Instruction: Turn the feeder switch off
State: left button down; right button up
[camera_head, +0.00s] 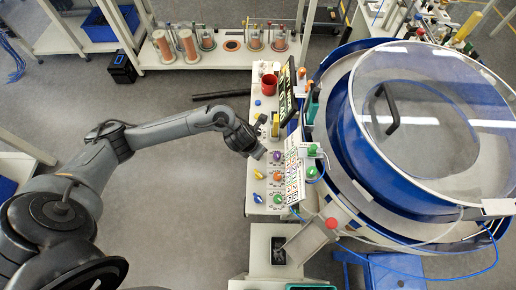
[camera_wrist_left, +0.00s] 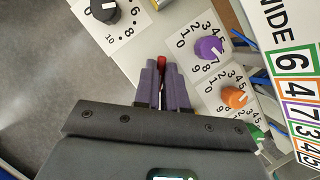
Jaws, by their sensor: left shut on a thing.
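My left gripper (camera_head: 260,153) reaches in from the left to the pale control panel (camera_head: 266,105). In the left wrist view its purple-grey fingers (camera_wrist_left: 162,68) are shut on a slim red switch (camera_wrist_left: 162,62), whose upper end shows between them. The switch's base and on/off marks are hidden, so I cannot tell its setting. A purple dial knob (camera_wrist_left: 209,46) and an orange dial knob (camera_wrist_left: 236,98) sit to the right of the fingers, apart from them. A black dial knob (camera_wrist_left: 104,10) sits at the upper left. My right gripper is not in view.
A big blue feeder bowl (camera_head: 345,125) with a clear lid stands just right of the panel. The floor left of the panel is mostly clear.

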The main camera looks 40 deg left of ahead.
pick_arm(q)
jog(key=shift+r+n+y+p, duration=0.2)
jog(key=shift+n+y+p, duration=0.1)
jog(key=shift+n+p, duration=0.65)
jog(key=n+y+p, duration=0.1)
jog(key=n+p, duration=0.2)
jog(key=p, duration=0.1)
jog(key=n+g+y+p, duration=0.1)
jog(key=n+p, duration=0.3)
jog(key=n+g+y+p, duration=0.1)
jog(key=n+p, duration=0.2)
jog(key=p, duration=0.1)
jog(key=shift+w+d+r+n, duration=0.1)
jog(key=shift+d+n, duration=0.15)
jog(key=n+g+y+p, duration=0.1)
jog(key=n+p, duration=0.2)
jog(key=shift+w+f+n+g+p, duration=0.1)
jog(key=shift+n+g+p, duration=0.25)
jog(key=shift+n, duration=0.25)
jog(key=shift+w+f+n+g+p, duration=0.1)
jog(key=shift+n+g+p, duration=0.2)
jog(key=shift+n, duration=0.3)
jog(key=c, duration=1.2)
grip_release()
jog(key=shift+s+f, duration=0.1)
